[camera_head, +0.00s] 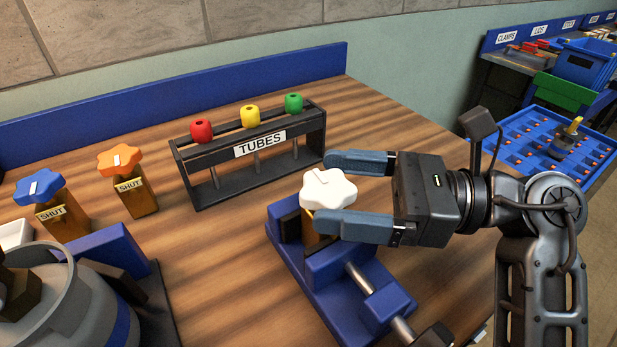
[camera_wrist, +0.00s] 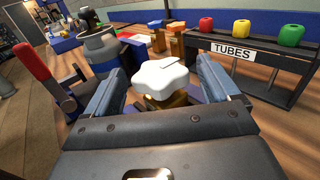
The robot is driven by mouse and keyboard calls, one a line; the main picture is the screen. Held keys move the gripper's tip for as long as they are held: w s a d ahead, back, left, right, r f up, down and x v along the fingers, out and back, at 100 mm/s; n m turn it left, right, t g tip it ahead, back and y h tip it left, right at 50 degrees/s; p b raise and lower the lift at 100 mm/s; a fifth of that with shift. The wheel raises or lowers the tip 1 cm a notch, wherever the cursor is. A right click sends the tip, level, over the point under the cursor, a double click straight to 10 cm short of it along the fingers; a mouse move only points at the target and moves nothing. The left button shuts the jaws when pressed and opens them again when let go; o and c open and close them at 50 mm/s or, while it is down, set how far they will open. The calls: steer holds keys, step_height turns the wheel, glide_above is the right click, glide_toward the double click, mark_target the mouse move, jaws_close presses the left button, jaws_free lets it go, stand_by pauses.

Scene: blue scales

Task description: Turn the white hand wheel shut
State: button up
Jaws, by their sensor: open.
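The white hand wheel (camera_head: 328,188) is a lobed knob on top of a brass-coloured block held in a blue vise (camera_head: 335,290). A mark shows on its top. My gripper (camera_head: 328,190) reaches in from the right, with one blue-grey finger on the far side of the wheel and one on the near side. The fingers are open around it, and the near finger is close to its edge; I cannot tell whether they touch. In the wrist view the white hand wheel (camera_wrist: 160,78) sits between the two fingers (camera_wrist: 160,90), with a gap on each side. The near finger hides part of the block.
A black rack labelled TUBES (camera_head: 250,155) with red, yellow and green caps stands behind. Blue (camera_head: 40,187) and orange (camera_head: 120,161) hand wheels on SHUT-labelled blocks stand left. A grey vessel (camera_head: 70,295) is front left. A blue tray (camera_head: 590,150) lies far right.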

mark_target(311, 183)
steer(key=shift+w+a, duration=0.2)
steer(key=shift+a, duration=1.7)
steer(key=shift+c, duration=0.4)
steer(key=c, duration=0.9)
